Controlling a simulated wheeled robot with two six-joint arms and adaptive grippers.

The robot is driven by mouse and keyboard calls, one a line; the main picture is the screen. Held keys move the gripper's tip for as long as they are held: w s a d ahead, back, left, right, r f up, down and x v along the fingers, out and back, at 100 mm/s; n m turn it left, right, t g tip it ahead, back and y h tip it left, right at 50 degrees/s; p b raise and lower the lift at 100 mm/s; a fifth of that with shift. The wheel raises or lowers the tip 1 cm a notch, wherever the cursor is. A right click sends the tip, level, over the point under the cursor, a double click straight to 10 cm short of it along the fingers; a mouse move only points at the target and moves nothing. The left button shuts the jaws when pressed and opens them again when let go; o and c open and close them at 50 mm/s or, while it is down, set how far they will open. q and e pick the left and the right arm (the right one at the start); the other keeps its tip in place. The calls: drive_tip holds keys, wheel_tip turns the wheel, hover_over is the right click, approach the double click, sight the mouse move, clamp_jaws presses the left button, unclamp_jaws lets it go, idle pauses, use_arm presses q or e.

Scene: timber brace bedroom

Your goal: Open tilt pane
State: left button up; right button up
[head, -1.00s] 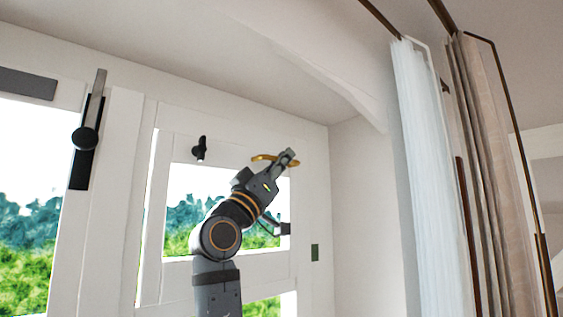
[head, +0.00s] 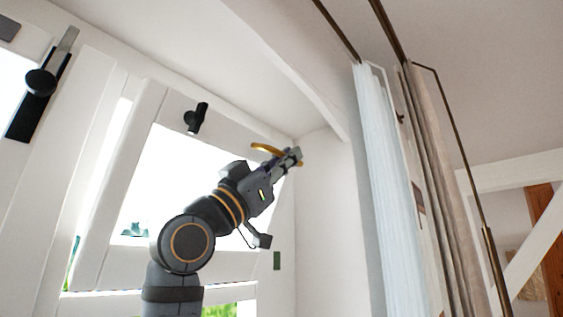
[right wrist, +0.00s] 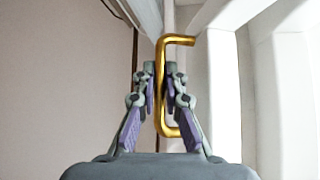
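The tilt pane is a white-framed window sash (head: 122,175) left of centre in the head view, its top leaning into the room. A black latch knob (head: 195,118) sits on its top rail. A brass C-shaped handle (head: 264,148) is at the pane's upper right corner. My right gripper (head: 291,157) is at this handle. In the right wrist view, the handle (right wrist: 177,40) runs between the fingers of my right gripper (right wrist: 160,78), which look closed around its long bar. My left gripper is out of view.
Another window with a black lever handle (head: 40,82) is at the far left. The white wall (head: 322,220) and a pale curtain (head: 385,190) stand to the right of the pane. A wooden post (head: 545,235) shows farther right. Room between arm and curtain looks free.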

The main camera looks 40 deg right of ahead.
drive_tip(key=o, duration=0.5)
drive_tip(key=shift+s, duration=0.25)
drive_tip(key=shift+w+f, duration=0.15)
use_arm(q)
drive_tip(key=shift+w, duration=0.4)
use_arm(e)
drive_tip(key=v, duration=0.7)
drive_tip(key=shift+a, duration=0.15)
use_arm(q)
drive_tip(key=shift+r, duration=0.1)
